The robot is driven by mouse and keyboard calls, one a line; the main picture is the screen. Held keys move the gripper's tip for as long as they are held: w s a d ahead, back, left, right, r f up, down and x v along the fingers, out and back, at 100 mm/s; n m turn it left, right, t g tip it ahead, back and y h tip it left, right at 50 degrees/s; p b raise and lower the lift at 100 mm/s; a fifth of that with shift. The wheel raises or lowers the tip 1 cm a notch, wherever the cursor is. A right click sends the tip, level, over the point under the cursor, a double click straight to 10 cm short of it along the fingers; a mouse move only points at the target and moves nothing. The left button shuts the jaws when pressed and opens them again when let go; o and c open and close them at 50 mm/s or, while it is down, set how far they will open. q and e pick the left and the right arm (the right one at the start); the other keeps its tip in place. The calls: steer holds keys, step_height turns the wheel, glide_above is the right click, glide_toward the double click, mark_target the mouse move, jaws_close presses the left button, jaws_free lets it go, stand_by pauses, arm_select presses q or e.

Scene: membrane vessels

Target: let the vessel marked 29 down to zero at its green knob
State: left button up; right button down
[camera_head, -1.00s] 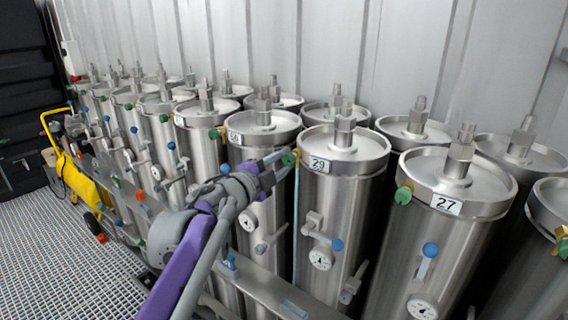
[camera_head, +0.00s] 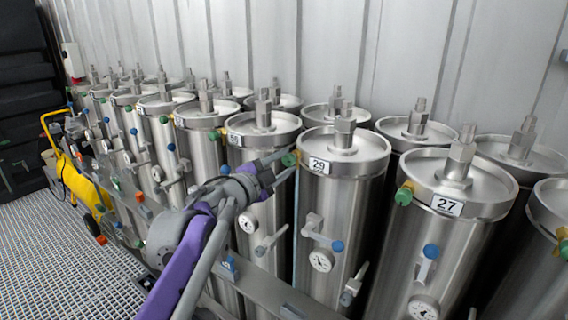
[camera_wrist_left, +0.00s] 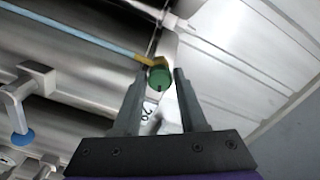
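The vessel marked 29 (camera_head: 340,195) is a steel cylinder in the front row, with its number plate (camera_head: 319,166) below the lid. Its green knob (camera_head: 289,159) sits on a brass fitting at the left of the rim. My left gripper (camera_head: 281,166) is at this knob, with its fingers apart. In the left wrist view the knob (camera_wrist_left: 160,78) shows between the two fingertips, with narrow gaps; I see no clear grip. The vessel's round gauge (camera_head: 321,261) is low on its front; its needle is too small to read. My right gripper is not in view.
Vessel 27 (camera_head: 446,240) stands to the right with its own green knob (camera_head: 404,194). Another vessel (camera_head: 262,160) stands close on the left. A blue-handled valve (camera_head: 337,246) juts from vessel 29. A yellow cart (camera_head: 80,180) stands at far left on open grating (camera_head: 60,270).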

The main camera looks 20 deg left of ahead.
arm_select(q)
steer(key=o, duration=0.3)
steer(key=v, duration=1.1)
steer(key=shift+b, duration=0.35)
